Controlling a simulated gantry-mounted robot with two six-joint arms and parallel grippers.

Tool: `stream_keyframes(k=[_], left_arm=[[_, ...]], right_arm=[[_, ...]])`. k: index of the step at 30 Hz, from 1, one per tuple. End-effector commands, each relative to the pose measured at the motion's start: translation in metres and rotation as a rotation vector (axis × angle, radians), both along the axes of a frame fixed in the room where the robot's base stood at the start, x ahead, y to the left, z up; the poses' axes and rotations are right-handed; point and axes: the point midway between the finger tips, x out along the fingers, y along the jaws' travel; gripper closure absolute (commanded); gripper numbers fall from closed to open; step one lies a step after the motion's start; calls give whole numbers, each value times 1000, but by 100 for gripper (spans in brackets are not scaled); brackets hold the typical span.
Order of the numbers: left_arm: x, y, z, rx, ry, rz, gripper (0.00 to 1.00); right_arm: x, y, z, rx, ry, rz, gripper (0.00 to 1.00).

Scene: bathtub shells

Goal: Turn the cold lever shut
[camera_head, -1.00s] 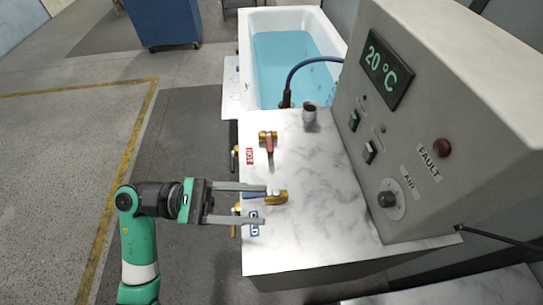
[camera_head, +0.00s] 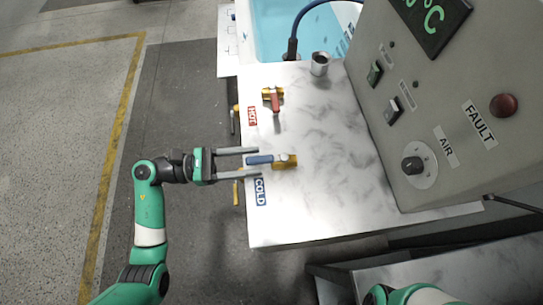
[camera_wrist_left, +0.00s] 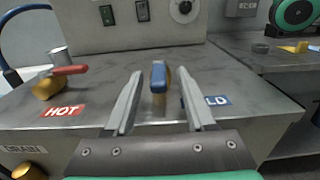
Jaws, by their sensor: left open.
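The cold lever (camera_head: 260,160) is a blue handle on a brass valve (camera_head: 286,162) on the marble top, pointing left toward my arm in the head view. The blue COLD label (camera_head: 261,192) lies just below it. My left gripper (camera_head: 259,163) is open, with one finger on each side of the blue handle. In the left wrist view the blue handle (camera_wrist_left: 158,76) points at the camera between the two fingers, with gaps on both sides. The right finger partly covers the COLD label (camera_wrist_left: 218,100) there. My right gripper is out of view.
The red hot lever (camera_head: 275,102) sits on its own brass valve above, beside the HOT label (camera_head: 252,116). A metal cup (camera_head: 319,64) stands near the control box (camera_head: 440,110). The marble (camera_head: 330,190) right of the cold valve is clear. The bathtub (camera_head: 290,30) is at the top.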

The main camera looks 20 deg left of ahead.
Motion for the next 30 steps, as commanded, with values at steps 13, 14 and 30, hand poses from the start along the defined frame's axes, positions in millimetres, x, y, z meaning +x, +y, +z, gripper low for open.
stream_keyframes(k=[13, 14, 30], left_arm=[[29, -47, 0, 1, -1, 0, 45], [29, -47, 0, 1, -1, 1, 45], [28, -47, 0, 1, -1, 0, 100]], right_arm=[[0, 0, -8, 0, 0, 0, 50], [0, 0, -8, 0, 0, 0, 50], [0, 0, -8, 0, 0, 0, 50]])
